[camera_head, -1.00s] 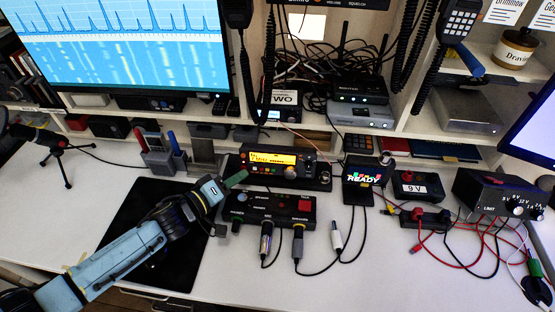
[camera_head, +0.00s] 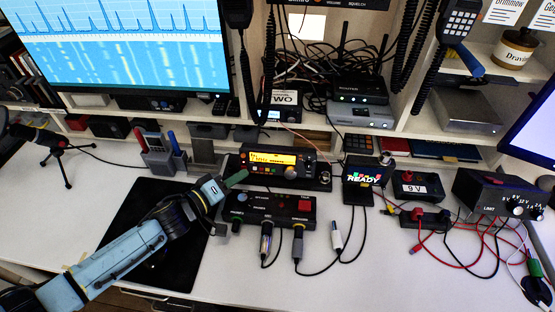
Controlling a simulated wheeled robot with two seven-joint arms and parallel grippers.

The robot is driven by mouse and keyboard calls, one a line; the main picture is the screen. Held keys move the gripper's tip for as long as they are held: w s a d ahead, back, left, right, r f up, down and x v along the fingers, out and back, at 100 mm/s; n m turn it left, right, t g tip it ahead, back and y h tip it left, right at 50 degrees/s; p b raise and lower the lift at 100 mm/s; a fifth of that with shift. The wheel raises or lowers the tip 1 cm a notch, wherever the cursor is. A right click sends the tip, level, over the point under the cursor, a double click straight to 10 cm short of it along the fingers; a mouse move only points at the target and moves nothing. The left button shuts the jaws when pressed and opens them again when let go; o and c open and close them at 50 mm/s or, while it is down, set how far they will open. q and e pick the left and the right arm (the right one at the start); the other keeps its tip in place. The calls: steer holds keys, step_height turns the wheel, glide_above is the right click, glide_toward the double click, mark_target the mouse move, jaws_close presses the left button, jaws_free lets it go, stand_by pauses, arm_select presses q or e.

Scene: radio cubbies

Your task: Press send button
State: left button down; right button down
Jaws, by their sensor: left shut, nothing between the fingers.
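A low black control box (camera_head: 275,210) stands on the white desk in the head view, with cables plugged into its front. I cannot read the small labels, so I cannot tell which one is the send button. My left gripper (camera_head: 235,180) comes in from the left, shut and empty. My right gripper is not in view.
A radio with a lit yellow display (camera_head: 272,159) stands just behind the box. A small screen reading READY (camera_head: 363,174) is to its right. A black mat (camera_head: 150,225) lies under my left arm.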

arm_select(q)
steer(key=shift+w, duration=0.3)
steer(key=shift+f, duration=0.1)
stand_by(0.3)
steer(key=shift+s+r+p, duration=0.2)
steer(key=shift+s+p, duration=0.15)
steer(key=shift+p, duration=0.25)
steer(key=shift+s, duration=0.1)
